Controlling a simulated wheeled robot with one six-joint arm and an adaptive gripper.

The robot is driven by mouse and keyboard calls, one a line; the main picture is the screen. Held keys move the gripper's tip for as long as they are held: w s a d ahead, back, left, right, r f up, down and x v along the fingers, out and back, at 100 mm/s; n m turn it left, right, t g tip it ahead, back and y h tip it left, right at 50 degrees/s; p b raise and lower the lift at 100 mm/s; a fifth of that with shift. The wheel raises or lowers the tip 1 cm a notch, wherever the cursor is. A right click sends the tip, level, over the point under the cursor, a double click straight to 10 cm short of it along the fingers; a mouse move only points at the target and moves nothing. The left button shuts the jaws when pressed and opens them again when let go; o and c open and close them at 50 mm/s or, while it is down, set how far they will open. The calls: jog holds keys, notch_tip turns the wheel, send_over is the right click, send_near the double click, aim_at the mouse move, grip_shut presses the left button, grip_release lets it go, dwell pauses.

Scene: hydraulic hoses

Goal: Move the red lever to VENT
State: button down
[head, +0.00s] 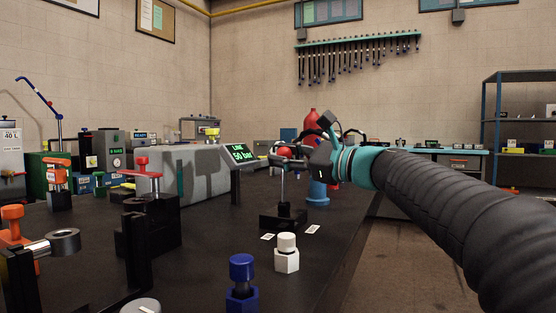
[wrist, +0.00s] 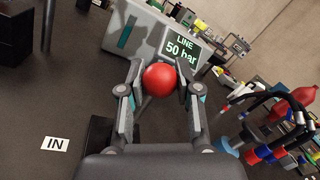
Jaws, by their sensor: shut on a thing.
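The red lever has a red ball knob (wrist: 159,79) on a thin metal rod (head: 282,188). The rod rises about upright from a black base (head: 283,218) on the dark bench. My gripper (head: 284,158) is shut on the red knob, with one finger on each side of it in the wrist view (wrist: 157,88). Two small white labels (head: 268,237) (head: 312,230) lie in front of the base, too small to read in the head view. I cannot make out a VENT label.
A grey box with a display (head: 241,153) reading LINE 50 bar stands behind and left. A white-capped fitting (head: 287,253) and a blue-capped one (head: 242,278) stand in front. Clamps with red handles (head: 148,172) are at left.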

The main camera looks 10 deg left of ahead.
jog(key=c, duration=0.8)
grip_release()
jog(key=v, duration=1.2)
jog(key=shift+r, duration=0.1)
